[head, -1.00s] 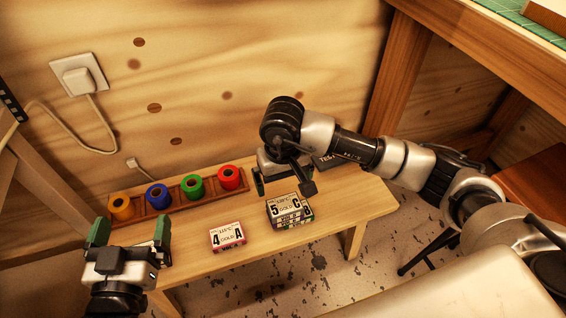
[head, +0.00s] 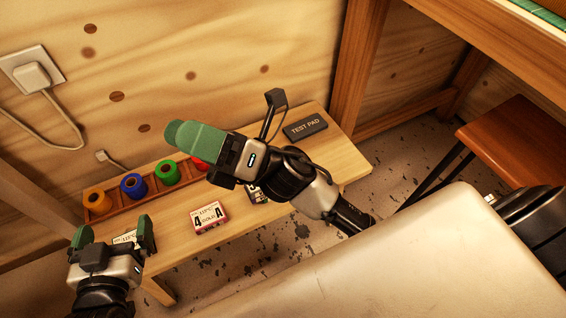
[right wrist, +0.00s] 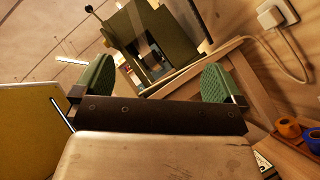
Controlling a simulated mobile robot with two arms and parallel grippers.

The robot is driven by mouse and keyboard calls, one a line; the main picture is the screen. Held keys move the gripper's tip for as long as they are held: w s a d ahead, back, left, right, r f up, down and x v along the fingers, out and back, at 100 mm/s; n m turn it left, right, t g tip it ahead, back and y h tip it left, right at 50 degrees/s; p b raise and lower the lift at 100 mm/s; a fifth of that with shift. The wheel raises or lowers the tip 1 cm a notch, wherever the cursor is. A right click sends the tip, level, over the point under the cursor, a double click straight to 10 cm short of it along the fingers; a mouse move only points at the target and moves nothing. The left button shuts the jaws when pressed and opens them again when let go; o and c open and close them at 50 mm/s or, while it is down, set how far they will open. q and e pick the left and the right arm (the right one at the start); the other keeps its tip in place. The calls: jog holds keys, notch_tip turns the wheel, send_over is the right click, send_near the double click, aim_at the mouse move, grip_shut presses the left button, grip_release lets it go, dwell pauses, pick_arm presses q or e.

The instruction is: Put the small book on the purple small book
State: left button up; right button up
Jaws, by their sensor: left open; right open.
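A small book (head: 210,218) with a white "4 A" label and red edges lies flat on the low wooden bench (head: 185,245). A second small labelled book (head: 125,238) shows behind my left gripper, partly hidden. Dark, labelled small books (head: 258,195) show in part under my right arm; which one is purple I cannot tell. My left gripper (head: 113,226) is open and empty at the bench's left end. My right gripper (head: 188,138) is open and empty, pointing left above the spools; its spread fingers show in the right wrist view (right wrist: 157,78).
A wooden rack (head: 125,205) holds orange (head: 97,201), blue (head: 133,186), green (head: 168,172) and red (head: 200,164) spools along the back. A dark test pad (head: 305,127) lies at the bench's right end. A wall socket (head: 30,72) and a brown stool (head: 515,140) flank the bench.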

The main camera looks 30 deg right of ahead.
jog(key=d+f+n+t+h, duration=0.2)
jog(key=d+f+n+h, duration=0.5)
jog(key=n, duration=1.1)
jog(key=d+f+n+t+h, duration=0.2)
jog(key=d+f+n+h, duration=0.5)
jog(key=n+h, duration=0.5)
notch_tip(320, 180, down, 2)
jog(key=n, duration=0.5)
jog(key=shift+n+t+h, duration=0.3)
jog(key=shift+n+t, duration=0.1)
